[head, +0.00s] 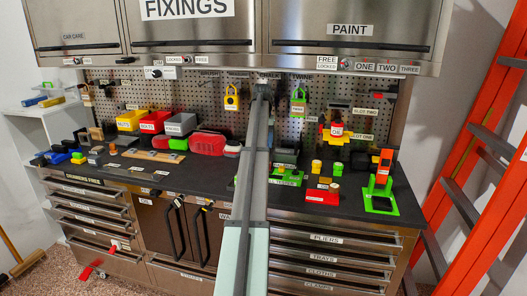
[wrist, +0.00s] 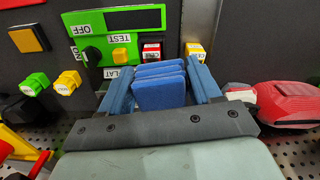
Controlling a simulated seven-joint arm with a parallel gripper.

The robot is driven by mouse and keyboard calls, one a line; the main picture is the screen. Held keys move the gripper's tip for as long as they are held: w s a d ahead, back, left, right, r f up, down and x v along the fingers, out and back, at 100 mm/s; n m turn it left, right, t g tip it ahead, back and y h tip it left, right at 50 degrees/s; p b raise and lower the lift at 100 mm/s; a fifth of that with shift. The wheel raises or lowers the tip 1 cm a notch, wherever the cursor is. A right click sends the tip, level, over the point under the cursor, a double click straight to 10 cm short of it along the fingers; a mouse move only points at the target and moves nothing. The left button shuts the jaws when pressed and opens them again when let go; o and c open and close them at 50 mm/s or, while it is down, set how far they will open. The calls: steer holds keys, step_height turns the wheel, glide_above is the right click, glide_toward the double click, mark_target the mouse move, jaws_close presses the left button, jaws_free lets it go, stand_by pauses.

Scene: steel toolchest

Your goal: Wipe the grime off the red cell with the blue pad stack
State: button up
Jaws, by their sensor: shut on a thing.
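My gripper (wrist: 160,72) shows in the wrist view with its two blue fingers on either side of the blue pad stack (wrist: 160,92), and it is shut on the stack. A small red cell with a white label (wrist: 152,49) stands just beyond the stack, in front of the green tester (wrist: 92,24). Its lower part is hidden behind the pads, and I cannot tell whether the pads touch it. No grime can be made out at this size. In the head view my arm hides the gripper and pads.
In the wrist view a yellow cell (wrist: 195,49) is right of the red one. In the head view a green stand (head: 379,197) is at the worktop's right.

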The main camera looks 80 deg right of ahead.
steer(key=shift+w+d+r, duration=0.15)
steer(key=shift+d+r, duration=0.1)
steer(key=shift+d, duration=0.55)
steer(key=shift+a+f+m, duration=0.1)
steer(key=shift+f+m, duration=0.1)
steer(key=shift+m, duration=0.1)
steer(key=shift+f, duration=3.2)
steer(key=shift+s+f, duration=0.85)
steer(key=shift+s, duration=0.05)
steer(key=shift+c, duration=0.4)
steer(key=shift+s, duration=1.05)
steer(key=shift+w+r, duration=0.15)
steer(key=shift+w, duration=1.9)
steer(key=shift+s+r, duration=0.1)
steer(key=shift+r, duration=4)
